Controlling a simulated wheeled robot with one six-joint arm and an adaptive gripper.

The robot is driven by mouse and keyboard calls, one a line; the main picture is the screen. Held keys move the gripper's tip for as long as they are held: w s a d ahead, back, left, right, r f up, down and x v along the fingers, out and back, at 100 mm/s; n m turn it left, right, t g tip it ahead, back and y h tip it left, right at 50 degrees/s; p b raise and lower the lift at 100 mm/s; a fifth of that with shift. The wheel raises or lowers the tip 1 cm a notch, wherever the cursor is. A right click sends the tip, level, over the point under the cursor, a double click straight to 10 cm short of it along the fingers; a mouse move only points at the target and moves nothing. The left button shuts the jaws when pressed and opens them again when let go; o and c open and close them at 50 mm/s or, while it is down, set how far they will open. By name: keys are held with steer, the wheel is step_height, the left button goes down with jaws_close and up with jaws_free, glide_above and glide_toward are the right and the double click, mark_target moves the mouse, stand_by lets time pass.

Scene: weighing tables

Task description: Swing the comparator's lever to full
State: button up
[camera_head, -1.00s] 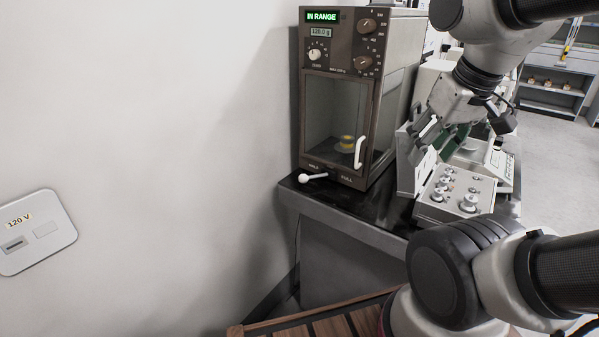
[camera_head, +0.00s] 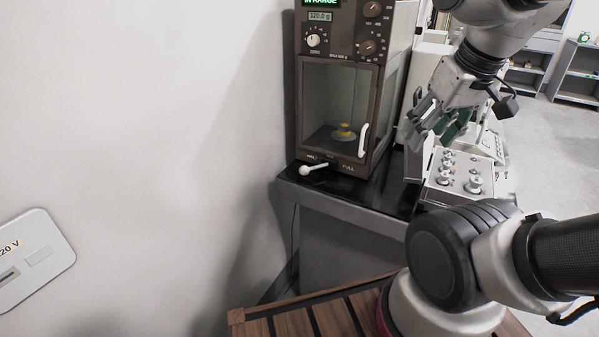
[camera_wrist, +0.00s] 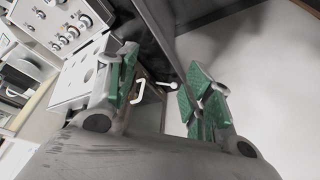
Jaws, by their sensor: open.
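The comparator (camera_head: 342,105) is a tall brown cabinet with a glass front on the dark table. Its lever (camera_head: 313,169), a short white arm with a round knob, is at the base, pointing left, away from the FULL label at the right. A yellow piece (camera_head: 343,131) sits inside behind the glass. My gripper (camera_head: 432,122) is open and empty, to the right of the cabinet and above the lever's height. In the wrist view, the lever (camera_wrist: 168,86) shows between the green-padded fingers, beyond them; the white door handle (camera_wrist: 138,92) is beside it.
A grey box with several metal knobs or weights (camera_head: 462,172) stands right of the cabinet, close below my gripper. The white door handle (camera_head: 364,140) juts from the cabinet front. A white wall (camera_head: 140,120) bounds the left. A wooden slatted surface (camera_head: 310,318) is in front.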

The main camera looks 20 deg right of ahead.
stand_by(0.4)
steer(key=n+t+h, duration=0.9)
steer(key=n+h, duration=0.3)
steer(key=n, duration=1.4)
glide_toward(302, 173)
steer(key=x, duration=0.9)
steer(key=shift+w+d, duration=0.15)
steer(key=shift+w, duration=0.05)
jaws_close()
